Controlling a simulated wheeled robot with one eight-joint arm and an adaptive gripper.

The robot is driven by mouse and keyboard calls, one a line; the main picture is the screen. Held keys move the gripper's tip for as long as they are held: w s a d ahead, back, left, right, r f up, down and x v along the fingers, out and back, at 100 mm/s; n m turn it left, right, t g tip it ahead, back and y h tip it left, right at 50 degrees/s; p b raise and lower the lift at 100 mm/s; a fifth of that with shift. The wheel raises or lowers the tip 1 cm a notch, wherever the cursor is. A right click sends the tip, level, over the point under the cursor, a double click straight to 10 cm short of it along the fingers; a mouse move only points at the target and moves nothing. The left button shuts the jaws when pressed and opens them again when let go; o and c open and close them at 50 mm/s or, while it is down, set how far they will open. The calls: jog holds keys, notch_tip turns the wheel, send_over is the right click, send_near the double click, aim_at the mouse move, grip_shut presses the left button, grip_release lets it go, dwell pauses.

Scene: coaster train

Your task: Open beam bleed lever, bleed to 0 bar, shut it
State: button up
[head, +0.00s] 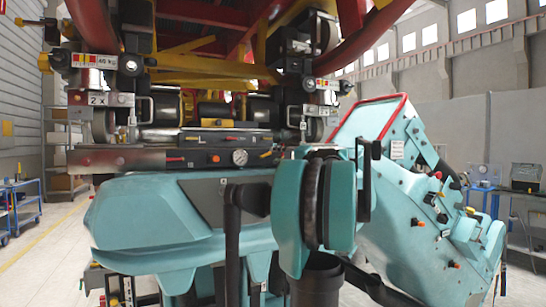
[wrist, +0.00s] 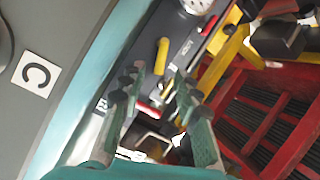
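The dark beam panel (head: 200,158) runs across the middle of the head view under the red train frame. A round white gauge (head: 239,157) sits on it; its needle is too small to read. A yellow-orange lever (head: 266,154) is right of the gauge and a red lever (head: 176,159) is to its left. In the wrist view, a yellow lever (wrist: 161,55) stands out beyond my gripper (wrist: 157,76), below the gauge (wrist: 197,5). The fingers are apart, with nothing visibly held. Which lever is the bleed lever cannot be read.
Yellow bars (wrist: 222,62) and a red slatted frame (wrist: 275,120) lie right of my gripper in the wrist view. Red rails (head: 95,22) hang overhead in the head view.

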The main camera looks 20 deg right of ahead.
jog(key=v, duration=0.8)
jog(key=shift+s+d, duration=0.15)
jog(key=shift+s, duration=0.05)
jog(key=shift+r, duration=0.1)
jog(key=m+g+h, duration=0.3)
send_near(269, 154)
jog(key=x, duration=0.8)
jog(key=shift+w, duration=0.2)
jog(key=shift+c, duration=0.2)
grip_shut()
